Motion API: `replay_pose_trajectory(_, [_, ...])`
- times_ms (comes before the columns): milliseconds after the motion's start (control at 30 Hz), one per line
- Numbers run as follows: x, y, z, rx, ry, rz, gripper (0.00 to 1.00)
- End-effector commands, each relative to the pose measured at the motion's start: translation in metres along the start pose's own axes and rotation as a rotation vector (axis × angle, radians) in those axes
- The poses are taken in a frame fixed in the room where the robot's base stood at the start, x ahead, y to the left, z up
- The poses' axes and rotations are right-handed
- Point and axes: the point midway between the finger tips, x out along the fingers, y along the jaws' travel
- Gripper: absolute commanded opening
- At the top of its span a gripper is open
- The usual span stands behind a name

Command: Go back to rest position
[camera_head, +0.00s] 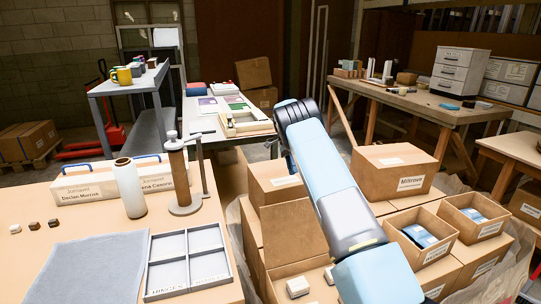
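My light blue and dark grey arm rises from the bottom right and reaches to the middle of the picture, bent at a dark joint near the top. The part beyond this joint is mostly hidden behind the arm. The arm passes in front of several cardboard boxes (397,171).
A near table (25,205) on the left bears a grey cloth (95,268), a divided tray (188,262), a white roll (129,188) and a brown spool on a stand (179,178). A wooden workbench (420,103) stands at the back right. Open boxes (435,240) crowd the right.

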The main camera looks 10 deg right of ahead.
Motion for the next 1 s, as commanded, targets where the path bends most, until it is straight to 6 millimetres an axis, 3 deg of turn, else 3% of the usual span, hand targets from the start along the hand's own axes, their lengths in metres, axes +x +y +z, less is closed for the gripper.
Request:
replay_pose_trajectory(500, [-0.069,0.131,-0.004,-0.242,-0.011,-0.239,0.35])
replay_pose_trajectory(800, [-0.087,0.214,0.003,-0.400,0.025,-0.385,0.35])
replay_pose_trajectory(1000, [-0.089,0.269,0.011,-0.505,0.069,-0.477,0.35])
